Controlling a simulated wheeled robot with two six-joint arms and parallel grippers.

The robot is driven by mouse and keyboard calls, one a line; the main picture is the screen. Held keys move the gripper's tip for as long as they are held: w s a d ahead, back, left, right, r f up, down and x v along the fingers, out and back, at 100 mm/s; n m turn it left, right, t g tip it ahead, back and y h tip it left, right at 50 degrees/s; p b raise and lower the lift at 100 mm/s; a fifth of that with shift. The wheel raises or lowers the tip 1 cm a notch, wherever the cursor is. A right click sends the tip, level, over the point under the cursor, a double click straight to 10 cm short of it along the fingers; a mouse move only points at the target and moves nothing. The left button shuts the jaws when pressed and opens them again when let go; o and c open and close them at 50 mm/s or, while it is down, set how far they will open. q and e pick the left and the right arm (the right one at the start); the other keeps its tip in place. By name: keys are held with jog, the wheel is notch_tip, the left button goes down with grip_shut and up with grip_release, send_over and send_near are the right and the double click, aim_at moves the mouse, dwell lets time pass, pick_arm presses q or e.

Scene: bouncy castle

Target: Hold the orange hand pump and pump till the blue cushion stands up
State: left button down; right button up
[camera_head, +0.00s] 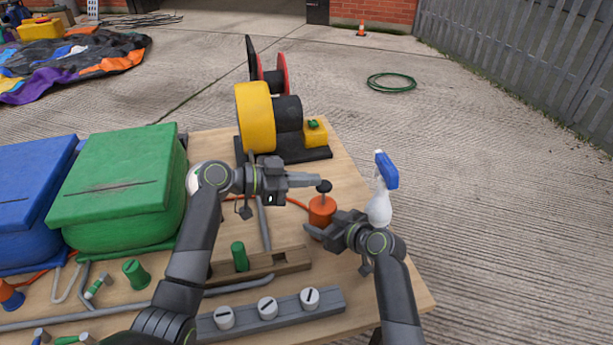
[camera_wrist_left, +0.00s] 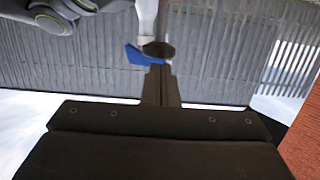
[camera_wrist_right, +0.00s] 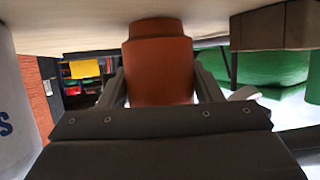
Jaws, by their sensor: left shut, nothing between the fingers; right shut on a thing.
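The orange hand pump (camera_head: 322,210) stands on the table, with a black knob (camera_head: 324,186) on top. My right gripper (camera_head: 318,232) is shut around the pump body, which shows between its fingers in the right wrist view (camera_wrist_right: 158,80). My left gripper (camera_head: 316,180) is shut and empty, its tips at the knob. In the left wrist view the knob (camera_wrist_left: 158,48) shows just past the closed fingertips (camera_wrist_left: 158,70); contact is unclear. The blue cushion (camera_head: 25,200) is boxy with a slit on top, cut off by the left picture edge. An orange hose runs from the pump.
A green cushion (camera_head: 120,190) stands between the blue one and my left arm. A yellow blower (camera_head: 255,117) stands behind the pump. A spray bottle (camera_head: 380,195) stands close to my right gripper. A grey bar with white knobs (camera_head: 267,308) lies in front.

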pick_arm(q)
jog(key=shift+f, duration=2.1)
jog(key=s+a+r, duration=0.3)
jog(key=a+r, duration=0.3)
jog(key=a, duration=0.3)
jog(key=shift+a+r, duration=0.15)
jog(key=shift+a, duration=0.15)
jog(key=r, duration=0.1)
jog(key=s+r, duration=0.1)
jog(key=d+r, duration=0.1)
jog(key=r, duration=0.1)
jog(key=shift+s, duration=0.15)
